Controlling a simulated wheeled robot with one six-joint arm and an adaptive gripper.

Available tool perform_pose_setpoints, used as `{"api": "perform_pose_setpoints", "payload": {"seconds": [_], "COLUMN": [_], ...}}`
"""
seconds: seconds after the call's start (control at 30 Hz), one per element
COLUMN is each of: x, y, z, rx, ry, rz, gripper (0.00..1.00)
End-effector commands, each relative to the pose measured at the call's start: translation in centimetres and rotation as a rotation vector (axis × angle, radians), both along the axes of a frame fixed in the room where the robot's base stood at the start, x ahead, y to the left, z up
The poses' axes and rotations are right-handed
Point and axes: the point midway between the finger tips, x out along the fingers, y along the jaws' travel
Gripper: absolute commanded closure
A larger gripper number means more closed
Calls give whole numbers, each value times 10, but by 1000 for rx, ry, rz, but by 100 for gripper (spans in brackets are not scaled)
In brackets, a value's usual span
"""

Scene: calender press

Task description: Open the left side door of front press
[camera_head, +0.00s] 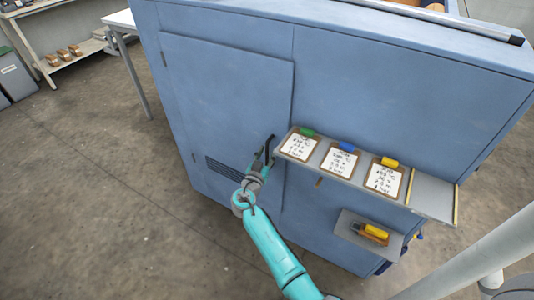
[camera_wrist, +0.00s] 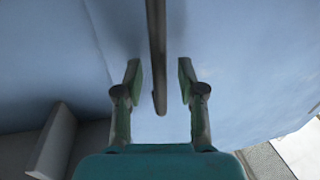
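The blue press cabinet (camera_head: 400,90) has a flat blue side door (camera_head: 225,95) on its left part, with a dark vent grille (camera_head: 225,169) low down. The door looks shut, flush with the cabinet. A dark bar handle (camera_head: 269,146) stands near the door's right edge. My gripper (camera_head: 263,162) is at the handle's lower part. In the wrist view the handle (camera_wrist: 157,45) runs down between the two green-padded fingers of my gripper (camera_wrist: 159,72). The fingers are open, with a gap on each side of the bar.
A grey shelf (camera_head: 432,199) with several clipboards juts out just right of the handle. Below it is a small holder (camera_head: 352,236) with a yellow tool (camera_head: 373,233). Open floor (camera_head: 90,190) lies to the left. A workbench (camera_head: 60,65) and grey bins (camera_head: 14,75) stand at far left.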

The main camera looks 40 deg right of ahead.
Motion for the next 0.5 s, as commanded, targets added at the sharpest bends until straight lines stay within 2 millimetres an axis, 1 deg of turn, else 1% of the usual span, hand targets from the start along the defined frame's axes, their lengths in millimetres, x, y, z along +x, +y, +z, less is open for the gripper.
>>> {"api": "perform_pose_setpoints", "payload": {"seconds": [0.13, 0.33, 0.37, 0.4, 0.47, 0.5], "x": [2, 2, 2, 2, 2, 2], "y": [-4, -3, -3, -3, -3, -3], "z": [1, 0, 0, 0, 0, 0], "rx": [0, 0, 0, 0, 0, 0], "ry": [0, 0, 0, 0, 0, 0], "rz": [1, 1, 1, 1, 1, 1], "gripper": [61, 61, 66, 76, 91, 100]}}
